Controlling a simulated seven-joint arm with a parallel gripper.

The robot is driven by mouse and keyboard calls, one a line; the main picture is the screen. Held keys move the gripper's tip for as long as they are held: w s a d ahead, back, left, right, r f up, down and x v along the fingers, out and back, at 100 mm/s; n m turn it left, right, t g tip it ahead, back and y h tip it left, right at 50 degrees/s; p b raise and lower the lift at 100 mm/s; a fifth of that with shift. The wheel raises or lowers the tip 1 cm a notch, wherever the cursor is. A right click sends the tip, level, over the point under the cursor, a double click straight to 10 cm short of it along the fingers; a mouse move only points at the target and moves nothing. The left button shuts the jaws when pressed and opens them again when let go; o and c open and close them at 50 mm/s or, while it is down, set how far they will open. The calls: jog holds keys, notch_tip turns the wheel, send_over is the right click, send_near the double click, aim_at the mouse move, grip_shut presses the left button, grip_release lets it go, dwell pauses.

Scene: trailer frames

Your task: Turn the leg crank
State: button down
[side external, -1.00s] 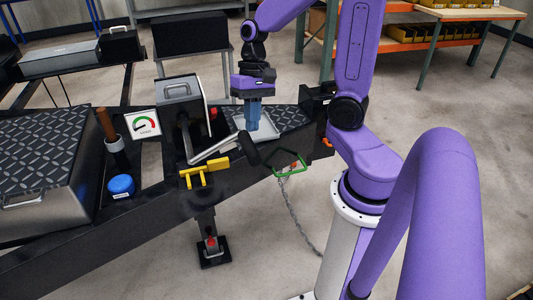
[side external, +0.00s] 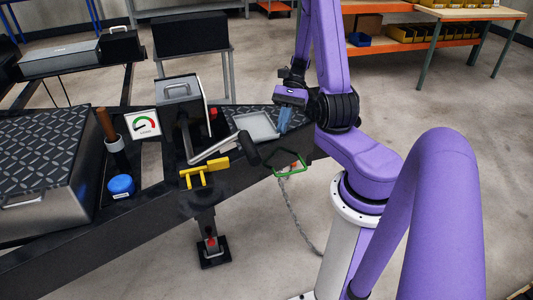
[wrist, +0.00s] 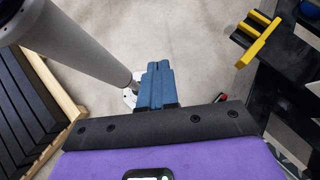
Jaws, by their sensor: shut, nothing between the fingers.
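A yellow crank handle (side external: 204,173) sticks out from the side of the black trailer frame, above the support leg (side external: 208,235) with its square foot. In the wrist view the yellow handle (wrist: 257,42) is at the upper right, apart from my fingers. My gripper (side external: 284,128) has blue fingers and is over the right end of the trailer frame, to the right of the yellow handle and clear of it. In the wrist view my gripper (wrist: 158,68) has its fingers together with nothing between them.
A winch box (side external: 181,95) carries a grey crank arm with a black grip (side external: 248,149), between my gripper and the yellow handle. A grey tray (side external: 256,126), a green hook-like loop (side external: 290,163) with a chain, a blue cap (side external: 121,185) and a gauge card (side external: 144,124) are nearby.

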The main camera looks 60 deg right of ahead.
jog(key=s+a+f+m+t+y, duration=0.25)
jog(key=s+m+t, duration=0.25)
jog(key=t, duration=0.3)
jog(key=s+a+f+m+t+y, duration=0.2)
jog(key=s+f+m+t, duration=0.25)
jog(key=t, duration=0.25)
jog(key=r+x, duration=0.3)
jog(key=x, duration=0.9)
jog(key=shift+w, duration=0.2)
jog(key=shift+d+r+m+h, duration=0.1)
jog(key=shift+r+m+h, duration=0.1)
jog(key=shift+m+h, duration=0.05)
jog(key=shift+w+r, duration=0.2)
jog(key=shift+r, duration=0.7)
